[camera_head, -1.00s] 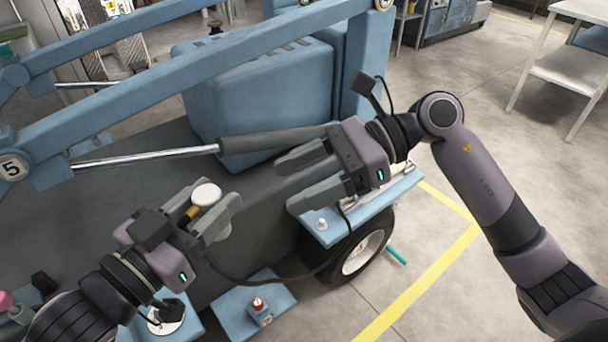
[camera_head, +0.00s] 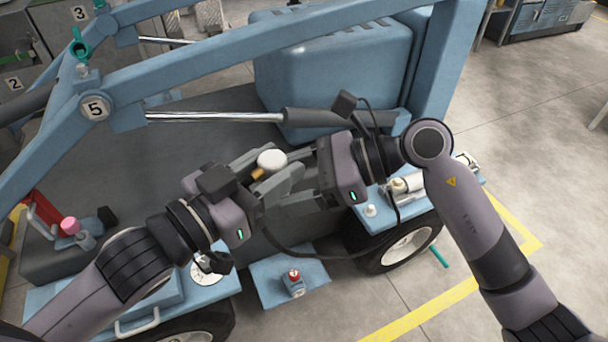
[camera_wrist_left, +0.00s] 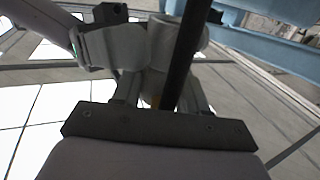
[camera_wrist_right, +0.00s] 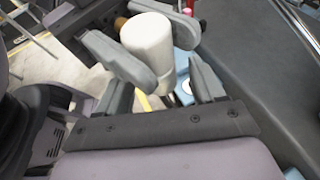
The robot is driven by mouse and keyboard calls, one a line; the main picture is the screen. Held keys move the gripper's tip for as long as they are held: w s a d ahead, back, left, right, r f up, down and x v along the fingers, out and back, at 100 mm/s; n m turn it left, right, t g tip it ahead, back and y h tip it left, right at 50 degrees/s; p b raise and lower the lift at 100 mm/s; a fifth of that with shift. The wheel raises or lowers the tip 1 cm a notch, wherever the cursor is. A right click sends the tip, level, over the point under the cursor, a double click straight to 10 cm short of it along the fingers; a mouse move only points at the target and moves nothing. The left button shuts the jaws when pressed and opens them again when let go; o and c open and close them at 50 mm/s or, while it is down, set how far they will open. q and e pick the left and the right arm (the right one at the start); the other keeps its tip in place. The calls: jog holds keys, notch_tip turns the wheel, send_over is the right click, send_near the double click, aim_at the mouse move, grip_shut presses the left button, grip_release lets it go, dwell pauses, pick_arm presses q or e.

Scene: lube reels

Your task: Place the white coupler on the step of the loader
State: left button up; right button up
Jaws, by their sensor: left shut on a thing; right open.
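The white coupler (camera_head: 271,159), with a white round top and a brass end, is held in my left gripper (camera_head: 279,170), above the dark deck of the blue loader. My right gripper (camera_head: 300,182) is open, its fingers close around the same spot. Whether they touch the coupler I cannot tell. In the right wrist view the white coupler (camera_wrist_right: 148,40) shows as a pale cylinder among the grey fingers. The loader's step (camera_head: 262,290) is a low blue plate between the wheels.
A blue fender with a pale fitting (camera_head: 404,184) lies below my right arm. A pink-topped fitting (camera_head: 70,227) is at left. Blue lift arms (camera_head: 200,75) cross behind.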

jog(key=c, duration=1.2)
pick_arm(q)
jog(key=o, duration=1.2)
jog(key=shift+o, duration=0.2)
pick_arm(e)
jog(key=shift+r, duration=0.1)
